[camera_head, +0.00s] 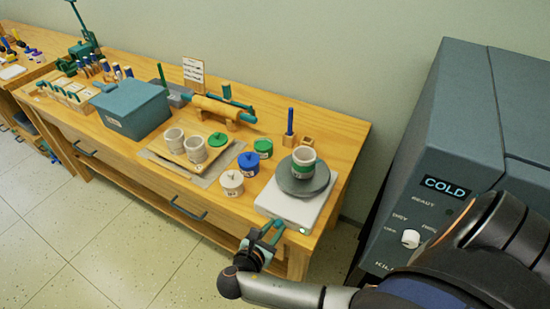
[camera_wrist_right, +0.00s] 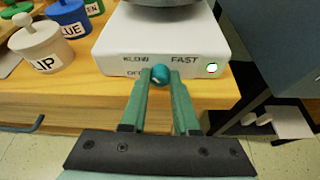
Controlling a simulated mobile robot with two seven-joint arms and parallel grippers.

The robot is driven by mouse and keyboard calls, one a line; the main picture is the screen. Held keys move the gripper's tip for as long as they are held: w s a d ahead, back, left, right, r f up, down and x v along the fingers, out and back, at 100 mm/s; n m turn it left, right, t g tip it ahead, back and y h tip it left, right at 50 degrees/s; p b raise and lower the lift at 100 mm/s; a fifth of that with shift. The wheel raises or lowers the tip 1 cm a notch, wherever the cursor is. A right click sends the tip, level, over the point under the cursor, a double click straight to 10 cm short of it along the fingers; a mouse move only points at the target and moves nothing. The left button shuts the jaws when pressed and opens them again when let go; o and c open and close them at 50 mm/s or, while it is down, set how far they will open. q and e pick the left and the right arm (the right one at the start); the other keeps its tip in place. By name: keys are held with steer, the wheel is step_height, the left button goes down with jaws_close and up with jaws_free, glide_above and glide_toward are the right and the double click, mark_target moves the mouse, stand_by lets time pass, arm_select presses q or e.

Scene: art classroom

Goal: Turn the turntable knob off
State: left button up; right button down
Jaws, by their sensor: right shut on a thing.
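The turntable (camera_head: 303,207) is a white box with a round grey wheel (camera_head: 304,181) on top, at the right end of the wooden table. Its front face shows in the right wrist view (camera_wrist_right: 120,50) with the labels SLOW, FAST and a partly covered OFF. The round teal knob (camera_wrist_right: 160,74) is on that face, with a small pale mark at its lower left. My right gripper (camera_head: 270,229) is at the front of the turntable; its green fingers (camera_wrist_right: 161,80) are shut on the knob. The knob is hidden in the head view. My left gripper is not in view.
A green light (camera_wrist_right: 212,68) glows on the turntable front. A banded pot (camera_head: 303,161) stands on the wheel. Lidded jars, white (camera_head: 232,183) and blue (camera_head: 248,164), stand to its left. A grey kiln (camera_head: 440,150) stands close on the right. The floor in front is clear.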

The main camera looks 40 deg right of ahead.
steer(key=shift+w+n+g+h, duration=0.2)
steer(key=shift+n+g+h, duration=0.1)
steer(key=shift+n+g, duration=0.8)
steer(key=shift+n, duration=0.3)
steer(key=c, duration=0.7)
jaws_free()
steer(key=shift+o, duration=0.2)
